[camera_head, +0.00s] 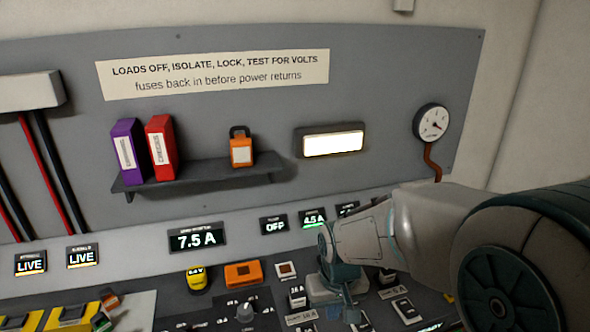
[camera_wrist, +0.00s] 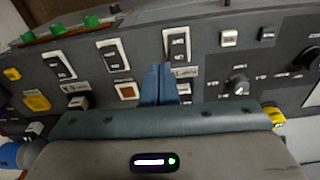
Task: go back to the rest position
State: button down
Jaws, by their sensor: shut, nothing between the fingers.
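My gripper (camera_head: 348,304) is low over the control panel, at the right of centre in the head view. In the wrist view its two blue fingers (camera_wrist: 159,84) are together, with nothing between them. They are in front of a row of rocker switches; whether they touch the panel I cannot tell. My arm reaches in from the right and hides part of the panel.
The panel carries an orange block (camera_head: 243,274), a yellow piece (camera_head: 199,280) and a knob (camera_head: 245,312). Behind, a shelf (camera_head: 200,175) holds a purple binder (camera_head: 128,152), a red binder (camera_head: 162,148) and an orange padlock (camera_head: 241,152). Displays read LIVE, 7.5 A (camera_head: 197,238) and OFF. A gauge (camera_head: 431,122) is at right.

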jog(key=s+d+r+m+t, duration=0.2)
jog(key=s+d+r, duration=0.5)
jog(key=s+r, duration=0.2)
jog(key=shift+s+r+t, duration=0.2)
jog(key=shift+s+t, duration=0.1)
jog(key=shift+s, duration=0.45)
